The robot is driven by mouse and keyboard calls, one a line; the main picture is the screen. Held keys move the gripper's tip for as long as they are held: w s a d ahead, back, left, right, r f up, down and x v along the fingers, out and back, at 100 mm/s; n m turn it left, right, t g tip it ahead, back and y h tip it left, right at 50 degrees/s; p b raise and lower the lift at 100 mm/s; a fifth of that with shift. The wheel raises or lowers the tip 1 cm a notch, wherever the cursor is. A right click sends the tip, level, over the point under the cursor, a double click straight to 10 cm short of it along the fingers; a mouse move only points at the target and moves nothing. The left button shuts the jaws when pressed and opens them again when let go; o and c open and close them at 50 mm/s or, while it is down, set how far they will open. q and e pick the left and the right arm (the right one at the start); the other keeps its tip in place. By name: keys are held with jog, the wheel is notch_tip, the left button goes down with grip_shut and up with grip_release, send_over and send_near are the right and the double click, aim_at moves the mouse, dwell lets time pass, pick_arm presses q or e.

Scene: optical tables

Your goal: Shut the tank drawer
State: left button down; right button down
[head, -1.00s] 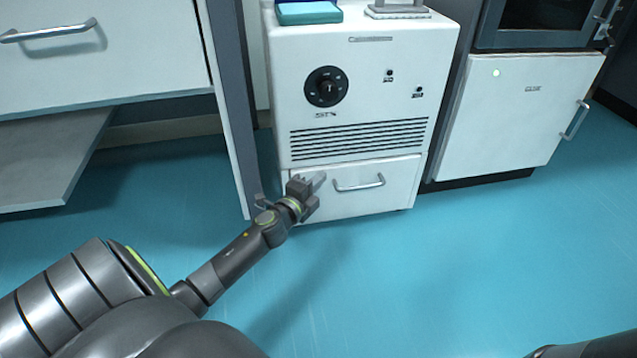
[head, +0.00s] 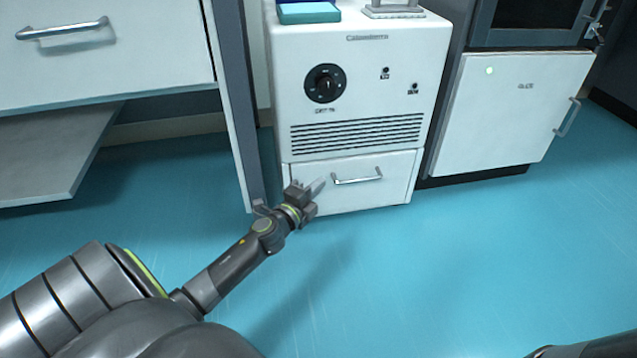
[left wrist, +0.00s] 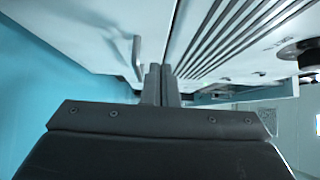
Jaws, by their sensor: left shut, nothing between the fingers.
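The tank drawer (head: 397,186) is the white bottom drawer of a white unit (head: 432,60), with a silver bar handle (head: 357,180). Its front looks close to the unit's face; I cannot tell whether a small gap is left. My left gripper (head: 318,187) is shut and empty, its fingertips at the upper left part of the drawer front, left of the handle. In the left wrist view the shut fingers (left wrist: 160,75) point at the seam between drawer front (left wrist: 90,35) and grille (left wrist: 225,40); contact cannot be told. The handle (left wrist: 137,58) is beside them. My right gripper is out of view.
A dark-edged cabinet panel (head: 232,110) stands just left of the unit. A large white drawer (head: 110,70) is at the upper left, and a white cabinet door (head: 510,115) is at the right. The blue floor (head: 480,270) in front is clear.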

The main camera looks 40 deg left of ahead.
pick_arm(q)
jog(key=s+b, duration=0.1)
jog(key=s, duration=0.7)
jog(key=shift+s+d+f, duration=0.15)
jog(key=shift+s+d, duration=0.1)
jog(key=shift+d, duration=0.05)
